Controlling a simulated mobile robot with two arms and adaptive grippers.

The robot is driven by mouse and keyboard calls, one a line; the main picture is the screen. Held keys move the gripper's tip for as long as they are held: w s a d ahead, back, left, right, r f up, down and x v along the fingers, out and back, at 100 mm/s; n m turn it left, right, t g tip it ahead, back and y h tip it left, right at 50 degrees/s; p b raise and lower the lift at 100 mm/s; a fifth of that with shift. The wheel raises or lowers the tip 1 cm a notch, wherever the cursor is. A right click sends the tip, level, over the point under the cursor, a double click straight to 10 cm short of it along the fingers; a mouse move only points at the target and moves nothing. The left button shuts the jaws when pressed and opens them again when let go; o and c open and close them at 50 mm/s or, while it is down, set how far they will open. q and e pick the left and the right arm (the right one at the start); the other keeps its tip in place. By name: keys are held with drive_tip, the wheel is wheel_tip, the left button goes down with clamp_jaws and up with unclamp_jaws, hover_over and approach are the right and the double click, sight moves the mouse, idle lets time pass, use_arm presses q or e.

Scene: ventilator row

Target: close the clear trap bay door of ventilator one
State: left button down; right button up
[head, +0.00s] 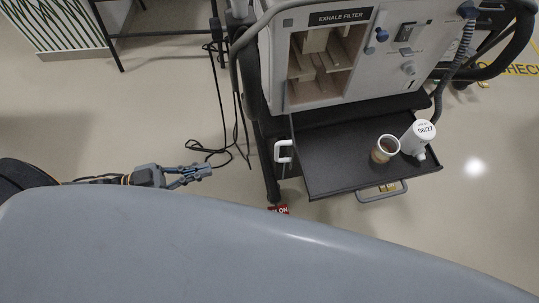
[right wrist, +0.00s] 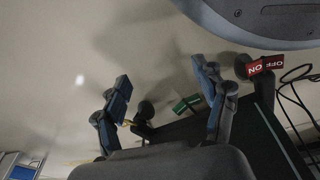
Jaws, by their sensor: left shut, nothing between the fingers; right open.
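Ventilator one (head: 385,60) stands at the upper right of the head view, with a "1" on its front panel. Its bay (head: 326,62) under the "EXHALE FILTER" label shows a beige interior. The clear door is hard to make out. A white handle (head: 284,151) sticks out below the bay's left side, left of the black tray; I cannot tell whether it belongs to the door. My left gripper (head: 198,173) is shut and empty, left of the handle and apart from it. My right gripper (right wrist: 163,82) is open and empty in the right wrist view.
The pulled-out black tray (head: 330,165) bears a brown-filled cup (head: 385,149) and a white container (head: 418,138). Black cables (head: 215,150) lie on the floor between my left gripper and the ventilator.

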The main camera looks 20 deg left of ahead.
use_arm(q)
drive_tip(key=b+x, duration=0.2)
drive_tip(key=x, duration=1.2)
drive_tip(key=shift+s+d+r+b, duration=0.3)
drive_tip(key=shift+r+b, duration=0.1)
drive_tip(key=shift+r, duration=0.1)
use_arm(e)
drive_tip(key=w+r, duration=0.4)
drive_tip(key=r, duration=0.5)
drive_tip(key=shift+w+a+t, duration=0.2)
drive_tip(key=shift+a+t, duration=0.05)
drive_tip(key=shift+t, duration=0.05)
drive_tip(key=shift+r, duration=0.1)
